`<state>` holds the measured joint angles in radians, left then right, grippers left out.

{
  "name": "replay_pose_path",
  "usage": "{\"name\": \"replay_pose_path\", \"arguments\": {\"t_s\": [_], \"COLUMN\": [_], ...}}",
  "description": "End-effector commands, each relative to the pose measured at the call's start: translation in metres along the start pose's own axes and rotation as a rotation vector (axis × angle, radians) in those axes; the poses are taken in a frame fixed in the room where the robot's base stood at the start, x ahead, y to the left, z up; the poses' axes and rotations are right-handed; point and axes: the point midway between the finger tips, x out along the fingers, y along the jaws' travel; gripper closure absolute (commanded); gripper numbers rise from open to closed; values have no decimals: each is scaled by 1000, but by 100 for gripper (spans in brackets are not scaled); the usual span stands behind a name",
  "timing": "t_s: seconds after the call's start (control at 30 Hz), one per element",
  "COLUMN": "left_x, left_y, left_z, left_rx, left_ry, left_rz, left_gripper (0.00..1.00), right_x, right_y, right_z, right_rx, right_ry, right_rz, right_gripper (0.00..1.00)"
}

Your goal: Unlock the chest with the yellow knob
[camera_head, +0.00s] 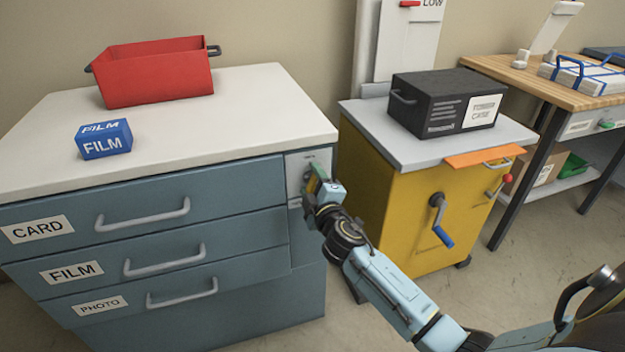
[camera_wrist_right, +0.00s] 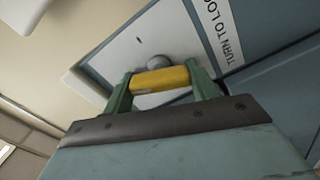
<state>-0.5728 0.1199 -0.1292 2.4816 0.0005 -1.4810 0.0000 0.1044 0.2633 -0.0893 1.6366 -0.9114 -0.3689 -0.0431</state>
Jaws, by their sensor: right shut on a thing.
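The blue-grey chest (camera_head: 240,235) stands at the left, with drawers labelled CARD, FILM and PHOTO. A light lock plate (camera_head: 294,163) is at the right end of its front, and the plate also shows in the right wrist view (camera_wrist_right: 120,52). The yellow knob (camera_wrist_right: 160,80) sits in front of a round grey boss on this plate. My right gripper (camera_head: 314,182) is at the plate, with its green fingers (camera_wrist_right: 160,88) shut on the two ends of the knob. In the head view the gripper mostly hides the knob. My left gripper is out of view.
A red bin (camera_head: 155,75) and a blue FILM box (camera_head: 104,140) stand on the chest top. Right of the chest is a yellow cabinet (camera_head: 400,215) with a blue-handled crank (camera_head: 440,222) and a black case (camera_head: 445,102) on top. A "TURN TO LOC..." label (camera_wrist_right: 220,35) is beside the plate.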

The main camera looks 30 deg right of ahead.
Motion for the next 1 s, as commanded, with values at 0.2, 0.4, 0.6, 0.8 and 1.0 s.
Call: {"name": "replay_pose_path", "arguments": {"t_s": [0.2,0.4,0.6,0.8,1.0], "left_x": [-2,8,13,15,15], "left_y": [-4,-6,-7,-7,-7], "left_z": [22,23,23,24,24], "left_rx": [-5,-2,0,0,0], "left_ry": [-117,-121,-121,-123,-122], "left_rz": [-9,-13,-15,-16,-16], "left_gripper": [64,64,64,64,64], "right_x": [0,0,0,0,0], "right_y": [0,-1,-1,-1,-2], "right_z": [-1,-1,-1,-1,-1], "right_rx": [-173,-290,-355,-383,-388], "right_ry": [2,2,2,3,3], "right_rz": [0,0,0,0,1], "right_gripper": [65,65,65,65,64]}}
